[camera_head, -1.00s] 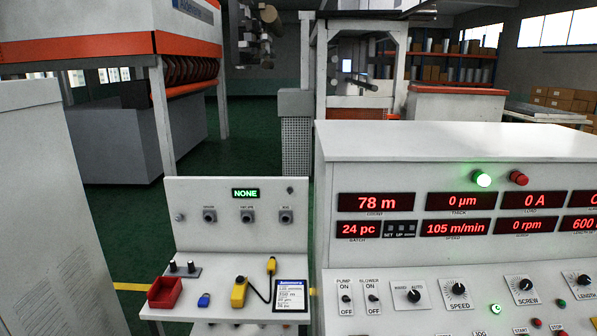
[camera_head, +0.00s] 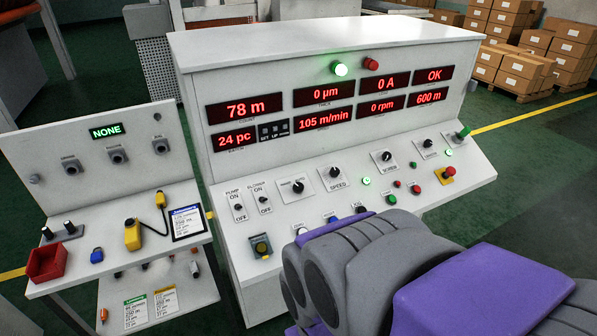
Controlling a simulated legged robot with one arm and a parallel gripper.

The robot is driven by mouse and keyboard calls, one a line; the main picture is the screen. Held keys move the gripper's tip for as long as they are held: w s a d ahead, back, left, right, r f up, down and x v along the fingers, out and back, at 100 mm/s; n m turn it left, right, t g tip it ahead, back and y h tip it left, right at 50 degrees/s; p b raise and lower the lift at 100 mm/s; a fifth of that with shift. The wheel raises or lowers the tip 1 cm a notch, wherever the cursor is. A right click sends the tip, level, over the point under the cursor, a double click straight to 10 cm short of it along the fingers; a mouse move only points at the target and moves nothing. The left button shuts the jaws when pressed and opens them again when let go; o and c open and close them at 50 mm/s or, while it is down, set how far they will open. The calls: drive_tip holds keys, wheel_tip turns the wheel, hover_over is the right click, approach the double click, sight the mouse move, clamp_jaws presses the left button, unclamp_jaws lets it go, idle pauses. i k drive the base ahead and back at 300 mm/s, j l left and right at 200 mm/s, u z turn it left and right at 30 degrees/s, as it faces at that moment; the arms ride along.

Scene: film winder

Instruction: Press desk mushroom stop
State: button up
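The desk mushroom stop (camera_head: 449,172) is a red button on a yellow plate. It is at the right end of the sloped control panel of the white desk (camera_head: 230,205). It is uncovered and fully in view, and I cannot tell whether it is pressed in. My grey and purple arm fills the lower right, in front of the desk's lower edge, left of and below the stop in the picture. I cannot make out my gripper's fingertips, and nothing visible of the arm touches the stop.
A green-topped knob (camera_head: 464,132) and small red and green buttons sit near the stop. A side bench (camera_head: 100,275) with a red bin (camera_head: 46,264) stands left. Boxes (camera_head: 555,50) stand behind right; floor right of the desk is clear.

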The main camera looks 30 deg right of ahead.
sight(450, 170)
drive_tip(key=z, duration=1.8)
